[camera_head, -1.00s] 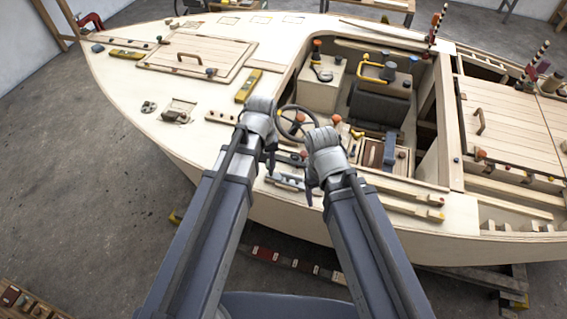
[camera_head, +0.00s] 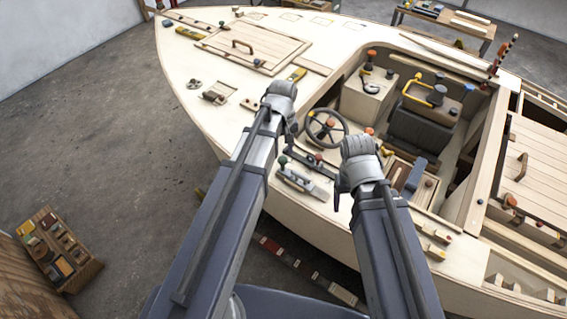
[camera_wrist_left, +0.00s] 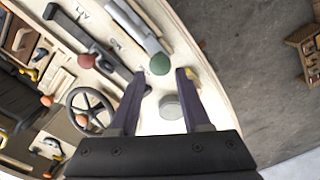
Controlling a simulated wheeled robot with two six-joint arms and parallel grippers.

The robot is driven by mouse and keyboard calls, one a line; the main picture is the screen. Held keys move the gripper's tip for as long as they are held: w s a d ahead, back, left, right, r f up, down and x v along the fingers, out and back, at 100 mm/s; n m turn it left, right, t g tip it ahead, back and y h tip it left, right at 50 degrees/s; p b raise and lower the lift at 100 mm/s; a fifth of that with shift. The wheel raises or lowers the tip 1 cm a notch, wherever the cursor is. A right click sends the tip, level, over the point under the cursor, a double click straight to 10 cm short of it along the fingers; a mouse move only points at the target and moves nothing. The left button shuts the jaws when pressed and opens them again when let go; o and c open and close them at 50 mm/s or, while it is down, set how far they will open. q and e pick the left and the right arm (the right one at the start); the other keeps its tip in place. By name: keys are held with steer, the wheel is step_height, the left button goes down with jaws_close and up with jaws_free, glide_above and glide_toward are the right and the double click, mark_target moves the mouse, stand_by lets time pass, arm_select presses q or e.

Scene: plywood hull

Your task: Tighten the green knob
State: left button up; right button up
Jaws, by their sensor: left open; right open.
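The green knob (camera_head: 283,160) stands on the pale deck near the hull's front edge, by a grey fitting. In the left wrist view the green knob (camera_wrist_left: 160,64) shows just beyond and between the fingertips, apart from both. My left gripper (camera_wrist_left: 160,76) is open and empty. In the head view my left gripper (camera_head: 291,138) is above the deck near the knob, its fingers partly hidden by the wrist. My right gripper (camera_head: 339,194) is open and empty, over the hull's edge to the right of the knob.
A red knob (camera_wrist_left: 87,61) sits on a dark bar near the green knob. A grey hexagonal piece (camera_wrist_left: 171,107) lies on the deck between my left fingers. A steering wheel (camera_head: 326,127) and the open cockpit are beyond. A small wooden rack (camera_head: 62,248) stands on the floor at left.

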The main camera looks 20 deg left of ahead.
mark_target(283, 159)
arm_select(q)
step_height(283, 159, down, 7)
steer(key=b, duration=0.6)
steer(key=shift+f, duration=0.1)
arm_select(e)
step_height(283, 159, down, 7)
steer(key=shift+f, duration=0.1)
arm_select(q)
jaws_close()
